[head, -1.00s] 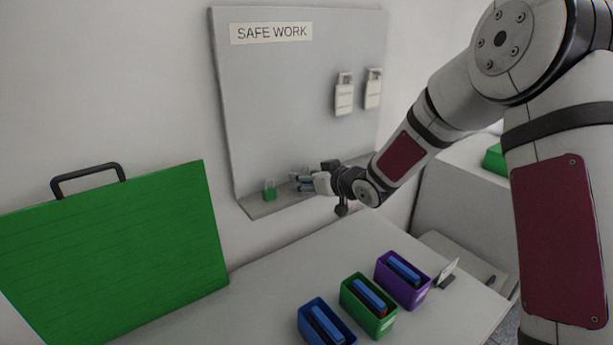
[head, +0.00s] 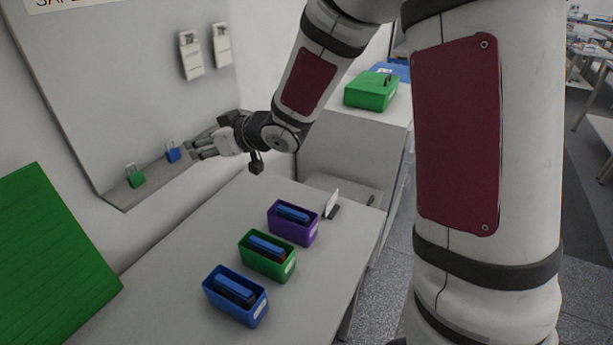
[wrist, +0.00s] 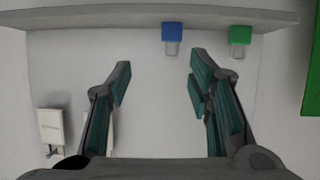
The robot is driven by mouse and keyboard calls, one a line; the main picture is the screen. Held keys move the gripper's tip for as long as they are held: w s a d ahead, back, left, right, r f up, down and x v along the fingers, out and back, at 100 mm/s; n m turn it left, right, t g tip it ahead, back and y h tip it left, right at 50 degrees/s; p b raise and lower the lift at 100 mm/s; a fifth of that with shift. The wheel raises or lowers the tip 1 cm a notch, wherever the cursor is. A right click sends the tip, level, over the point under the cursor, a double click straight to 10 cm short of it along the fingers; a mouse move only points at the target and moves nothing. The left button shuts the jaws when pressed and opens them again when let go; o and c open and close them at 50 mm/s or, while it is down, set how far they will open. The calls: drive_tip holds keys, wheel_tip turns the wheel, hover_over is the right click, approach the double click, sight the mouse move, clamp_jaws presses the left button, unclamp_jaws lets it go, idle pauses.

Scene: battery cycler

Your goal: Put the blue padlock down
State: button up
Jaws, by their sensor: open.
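The blue padlock (head: 173,154) stands upright on the grey shelf (head: 121,199) at the foot of the board, to the right of a green padlock (head: 136,177). In the wrist view the blue padlock (wrist: 172,33) appears upside down, resting on the shelf (wrist: 100,17). My gripper (head: 191,146) is open and empty just to the right of the blue padlock in the head view. In the wrist view the two fingers of my gripper (wrist: 158,75) are spread wide, and the padlock lies beyond their tips, apart from them.
Blue (head: 236,297), green (head: 268,255) and purple (head: 293,222) bins with blue items stand on the table (head: 160,285). A green case (head: 45,270) is at left. A green box (head: 371,91) sits on the far cabinet.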

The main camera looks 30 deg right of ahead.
drive_tip(key=s+d+r+m+g+h, duration=0.1)
drive_tip(key=s+d+r+m+h, duration=0.3)
drive_tip(key=s+d+r+h, duration=0.55)
drive_tip(key=s+f+m+g+y, duration=0.1)
drive_tip(key=s+m+g+y, duration=0.1)
drive_tip(key=s, duration=2.3)
drive_tip(key=g+y, duration=0.1)
drive_tip(key=g, duration=0.1)
drive_tip(key=shift+g, duration=0.4)
drive_tip(key=shift+f, duration=0.1)
